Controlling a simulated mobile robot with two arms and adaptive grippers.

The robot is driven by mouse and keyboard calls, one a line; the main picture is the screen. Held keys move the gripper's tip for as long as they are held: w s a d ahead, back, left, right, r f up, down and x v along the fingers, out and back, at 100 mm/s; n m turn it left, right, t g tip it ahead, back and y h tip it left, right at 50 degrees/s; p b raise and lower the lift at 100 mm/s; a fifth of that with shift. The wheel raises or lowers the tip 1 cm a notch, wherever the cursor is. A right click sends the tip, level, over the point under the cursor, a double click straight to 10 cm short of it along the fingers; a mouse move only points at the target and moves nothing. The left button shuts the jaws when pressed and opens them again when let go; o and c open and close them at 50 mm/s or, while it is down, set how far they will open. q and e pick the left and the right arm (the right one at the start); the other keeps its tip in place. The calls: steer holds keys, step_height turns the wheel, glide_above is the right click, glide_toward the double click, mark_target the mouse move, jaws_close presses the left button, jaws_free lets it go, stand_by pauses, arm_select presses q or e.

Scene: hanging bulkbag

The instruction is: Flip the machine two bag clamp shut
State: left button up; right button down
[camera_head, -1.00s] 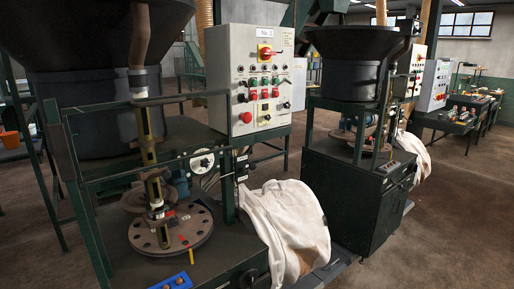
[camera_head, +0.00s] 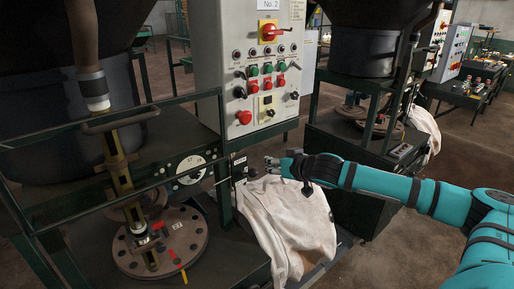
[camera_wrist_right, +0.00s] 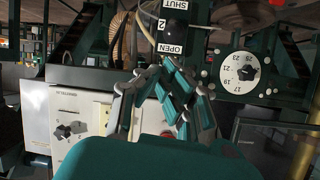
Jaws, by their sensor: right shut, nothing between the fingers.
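The bag clamp of machine No. 2 is a small black lever (camera_wrist_right: 176,30) beside OPEN and SHUT labels, which appear upside down in the right wrist view. In the head view a dark knob (camera_head: 252,172) shows at the machine's front post, above the white bag (camera_head: 292,222). My right gripper (camera_head: 269,164) is just right of this knob, shut and empty, with a small gap seeming to remain. In the wrist view its fingers (camera_wrist_right: 165,72) point toward the OPEN label. The lever's exact position is hard to tell. My left gripper is not in view.
The control panel (camera_head: 262,75) marked No. 2 stands behind and above my right gripper. A white dial (camera_head: 191,169) and a round flanged plate (camera_head: 165,240) are to the left. Another machine (camera_head: 345,190) stands behind my right forearm.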

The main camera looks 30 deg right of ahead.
mark_target(249, 173)
steer(key=p+x, duration=0.1)
steer(key=x, duration=0.1)
steer(key=p+x, duration=0.1)
steer(key=x, duration=0.2)
steer(key=r+p+x, duration=0.1)
steer(key=x, duration=0.1)
steer(key=shift+w+a+f+p, duration=0.25)
steer(key=shift+w+a+p, duration=0.1)
steer(key=shift+w, duration=0.2)
steer(key=shift+w+d+f, duration=0.1)
steer(key=shift+w+f, duration=0.25)
steer(key=shift+w, duration=0.2)
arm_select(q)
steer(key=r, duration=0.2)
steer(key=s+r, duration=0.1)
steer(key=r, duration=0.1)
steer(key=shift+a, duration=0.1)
